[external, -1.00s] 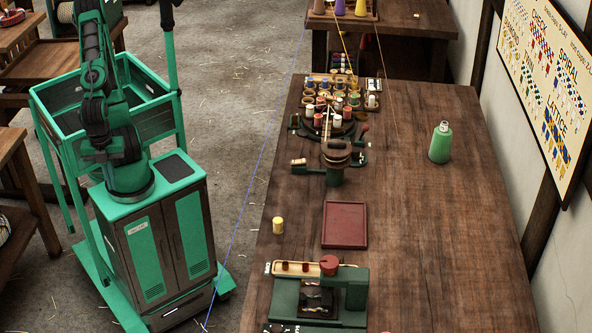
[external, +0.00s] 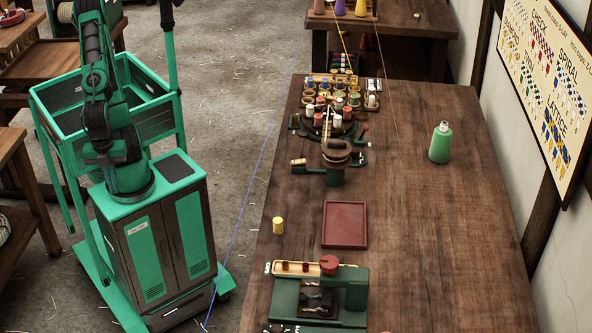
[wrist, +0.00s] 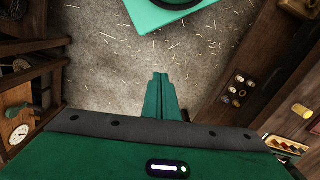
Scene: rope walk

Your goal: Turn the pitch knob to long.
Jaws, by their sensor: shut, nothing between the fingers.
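Which part is the pitch knob I cannot tell for sure at this size. A green machine (external: 340,296) at the near end of the long bench carries a round red knob (external: 329,264) on its top; its setting and any lettering are too small to read. A second green device (external: 325,173) with a round brown head stands farther back, with a small pale-ended handle (external: 298,162) at its left. My gripper (wrist: 161,78) is shut and empty in the wrist view, over the floor and away from the bench. In the external view my arm is folded above my base, left of the bench.
On the long bench (external: 430,240) stand a red tray (external: 345,224), a yellow cylinder (external: 278,225), a green bottle (external: 440,143) and a group of coloured spools (external: 340,102). The bench's right side is mostly clear.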

